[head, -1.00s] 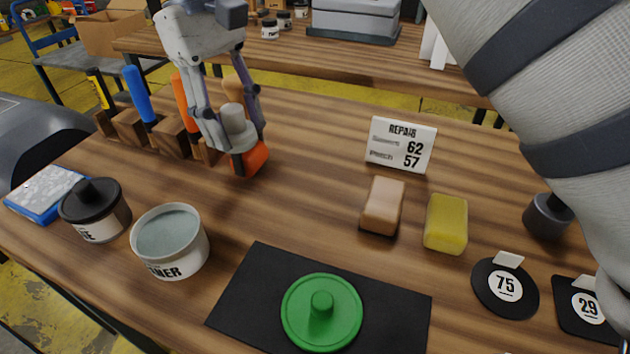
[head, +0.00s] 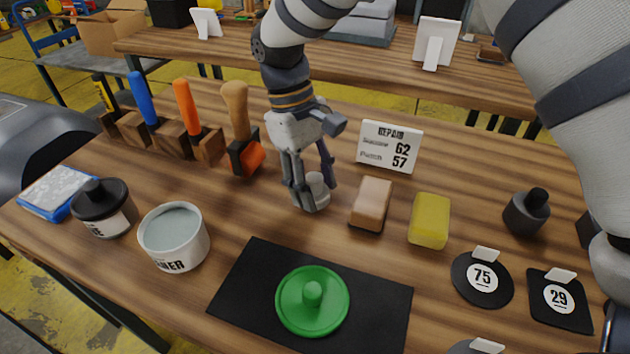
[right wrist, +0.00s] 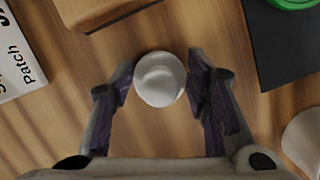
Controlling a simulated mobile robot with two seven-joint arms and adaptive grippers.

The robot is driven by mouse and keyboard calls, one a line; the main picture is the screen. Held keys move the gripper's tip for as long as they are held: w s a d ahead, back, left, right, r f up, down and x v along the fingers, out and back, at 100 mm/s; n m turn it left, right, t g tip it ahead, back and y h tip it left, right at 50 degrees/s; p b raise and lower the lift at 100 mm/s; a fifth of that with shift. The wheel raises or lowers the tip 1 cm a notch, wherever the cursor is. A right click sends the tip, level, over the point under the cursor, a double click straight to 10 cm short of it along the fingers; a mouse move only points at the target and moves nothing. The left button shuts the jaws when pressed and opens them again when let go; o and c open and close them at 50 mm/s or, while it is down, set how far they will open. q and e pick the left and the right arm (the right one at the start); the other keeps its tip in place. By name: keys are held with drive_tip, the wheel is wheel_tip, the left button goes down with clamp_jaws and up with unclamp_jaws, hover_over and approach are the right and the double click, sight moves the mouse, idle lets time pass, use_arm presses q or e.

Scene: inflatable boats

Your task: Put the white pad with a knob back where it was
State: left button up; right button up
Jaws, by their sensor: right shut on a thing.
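The white pad with a knob (head: 316,190) is between the fingers of my right gripper (head: 310,192), just left of the tan block (head: 371,204). In the right wrist view the white pad (right wrist: 160,80) shows from above as a pale round shape between the two fingertips (right wrist: 160,88). The gripper is shut on it. The fingers hide part of the pad in the head view. I cannot tell whether the pad touches the table. My left gripper is not in view.
A green knobbed pad (head: 312,315) lies on a black mat (head: 376,307). A yellow block (head: 429,221), a repair sign (head: 390,146) and an open tin (head: 174,250) stand nearby. Handled tools sit in a wooden rack (head: 206,145) at left. Bare wood lies between mat and gripper.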

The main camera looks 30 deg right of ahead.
drive_tip(key=shift+f, duration=0.1)
drive_tip(key=o, duration=1.1)
drive_tip(key=v, duration=1.2)
drive_tip(key=shift+b, duration=0.4)
